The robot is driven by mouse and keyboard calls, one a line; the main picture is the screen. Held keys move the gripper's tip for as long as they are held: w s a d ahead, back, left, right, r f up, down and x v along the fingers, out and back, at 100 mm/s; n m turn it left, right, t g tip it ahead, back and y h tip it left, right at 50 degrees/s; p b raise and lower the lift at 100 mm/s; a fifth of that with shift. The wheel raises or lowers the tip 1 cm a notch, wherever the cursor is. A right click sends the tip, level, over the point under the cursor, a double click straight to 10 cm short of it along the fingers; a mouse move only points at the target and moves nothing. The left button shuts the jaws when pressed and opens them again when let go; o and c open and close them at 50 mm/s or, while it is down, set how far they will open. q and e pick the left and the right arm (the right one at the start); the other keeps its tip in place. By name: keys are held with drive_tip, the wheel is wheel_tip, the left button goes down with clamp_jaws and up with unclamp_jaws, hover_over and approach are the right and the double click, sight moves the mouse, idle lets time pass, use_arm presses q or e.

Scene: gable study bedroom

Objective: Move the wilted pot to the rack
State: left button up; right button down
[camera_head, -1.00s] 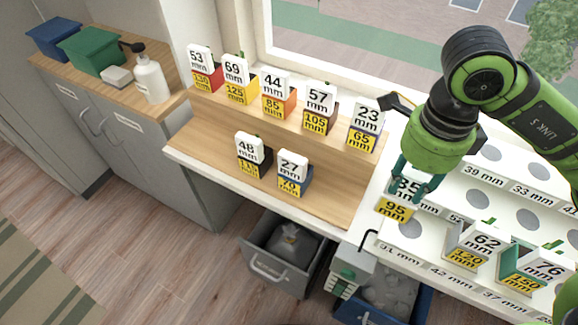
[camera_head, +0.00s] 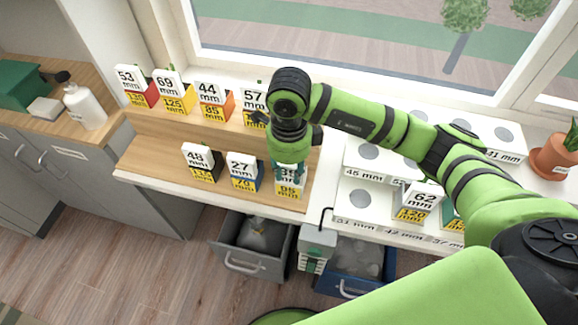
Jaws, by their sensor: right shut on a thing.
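My right gripper (camera_head: 288,165) is shut on a small pot with a white 35 mm card and a yellow 95 mm label (camera_head: 290,191), at the right end of the wooden stand's lower step (camera_head: 140,160). I cannot tell whether it touches the step. Pots marked 48 mm (camera_head: 201,163) and 27 mm (camera_head: 242,170) stand to its left. The white rack (camera_head: 350,200) with round holes and size labels is to the right, partly behind my arm; a 62 mm pot (camera_head: 418,204) stands in it. I cannot tell which pot is wilted. My left gripper is not in view.
Pots marked 53 (camera_head: 131,85), 69 (camera_head: 172,90), 44 (camera_head: 212,100) and 57 mm (camera_head: 253,103) line the upper step. A terracotta pot (camera_head: 553,157) stands far right. A soap bottle (camera_head: 85,105) is left.

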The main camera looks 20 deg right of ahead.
drive_tip(key=shift+f, duration=0.55)
drive_tip(key=shift+f, duration=0.1)
drive_tip(key=shift+f, duration=0.15)
drive_tip(key=c, duration=0.9)
unclamp_jaws()
